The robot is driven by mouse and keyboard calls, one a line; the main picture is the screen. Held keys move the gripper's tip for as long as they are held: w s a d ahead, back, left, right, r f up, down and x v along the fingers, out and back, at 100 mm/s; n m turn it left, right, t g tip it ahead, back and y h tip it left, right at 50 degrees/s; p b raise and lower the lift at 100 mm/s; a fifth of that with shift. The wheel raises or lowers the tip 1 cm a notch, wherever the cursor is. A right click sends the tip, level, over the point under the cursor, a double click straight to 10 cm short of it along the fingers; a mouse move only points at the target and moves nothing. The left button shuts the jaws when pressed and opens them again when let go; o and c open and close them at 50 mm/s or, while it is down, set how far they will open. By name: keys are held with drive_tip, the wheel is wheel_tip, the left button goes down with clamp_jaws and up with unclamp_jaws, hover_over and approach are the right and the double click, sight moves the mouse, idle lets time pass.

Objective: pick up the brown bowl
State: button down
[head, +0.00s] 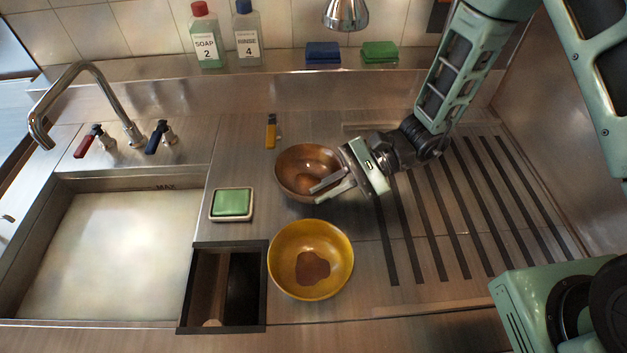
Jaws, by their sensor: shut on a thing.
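The brown bowl (297,160) stands upright on the steel counter, behind a yellow bowl. My gripper (328,187) reaches in from the right at the bowl's right front rim. It is shut on that rim, with one finger over the inside of the bowl. The fingers hide part of the right rim. I cannot tell whether the bowl is lifted off the counter.
The yellow bowl (333,285) with a brown stain sits just in front. A green soap dish (232,203), a dark bin opening (246,290) and a sink (105,255) lie left. A slotted drainboard (455,225) is clear at right. Bottles and sponges line the back ledge.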

wheel_tip(320, 180, up, 9)
drive_tip(key=shift+r+b, duration=0.15)
drive_tip(key=shift+b, duration=0.65)
drive_tip(key=shift+r, duration=0.35)
drive_tip(key=shift+s, duration=0.1)
